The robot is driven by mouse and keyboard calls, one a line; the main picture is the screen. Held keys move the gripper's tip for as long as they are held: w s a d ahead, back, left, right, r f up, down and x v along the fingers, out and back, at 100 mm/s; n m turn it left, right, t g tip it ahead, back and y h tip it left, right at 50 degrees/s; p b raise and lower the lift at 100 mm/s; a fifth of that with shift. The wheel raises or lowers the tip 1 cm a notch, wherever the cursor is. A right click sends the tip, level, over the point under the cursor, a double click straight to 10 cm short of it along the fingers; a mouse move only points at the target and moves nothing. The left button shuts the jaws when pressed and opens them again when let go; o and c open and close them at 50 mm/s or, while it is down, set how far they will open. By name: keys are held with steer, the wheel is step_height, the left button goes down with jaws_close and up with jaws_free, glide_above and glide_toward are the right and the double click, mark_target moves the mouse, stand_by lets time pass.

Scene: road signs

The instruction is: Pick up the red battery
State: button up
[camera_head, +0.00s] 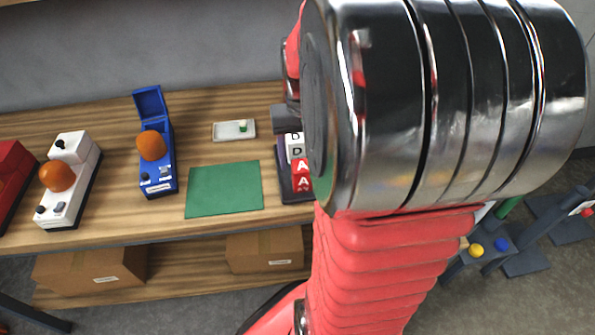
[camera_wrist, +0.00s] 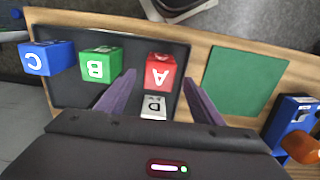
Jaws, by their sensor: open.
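The red battery, a red block marked A (camera_wrist: 160,73), sits in a dark tray (camera_wrist: 70,94) in the wrist view. It also shows in the head view (camera_head: 302,169), partly hidden by my arm. My gripper (camera_wrist: 158,78) is open, with purple fingers apart on either side of the red block's area in the wrist view. I cannot tell whether they touch it. A white block marked D (camera_wrist: 154,106) lies beside the red one, also between the fingers in the picture and partly hidden by the gripper body. In the head view my arm hides most of the gripper.
Green B (camera_wrist: 101,64) and blue C (camera_wrist: 47,58) blocks share the tray. A green mat (camera_head: 224,190), a small pale tray (camera_head: 222,131), a blue device (camera_head: 160,183) and a white device (camera_head: 75,190) stand on the wooden table. Boxes (camera_head: 90,272) sit on the shelf below.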

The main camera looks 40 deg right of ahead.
mark_target(302, 165)
steer(key=shift+f, duration=0.1)
steer(key=shift+s+f, duration=0.1)
steer(key=shift+f, duration=2.4)
steer(key=shift+c, duration=0.5)
steer(key=c, duration=1.4)
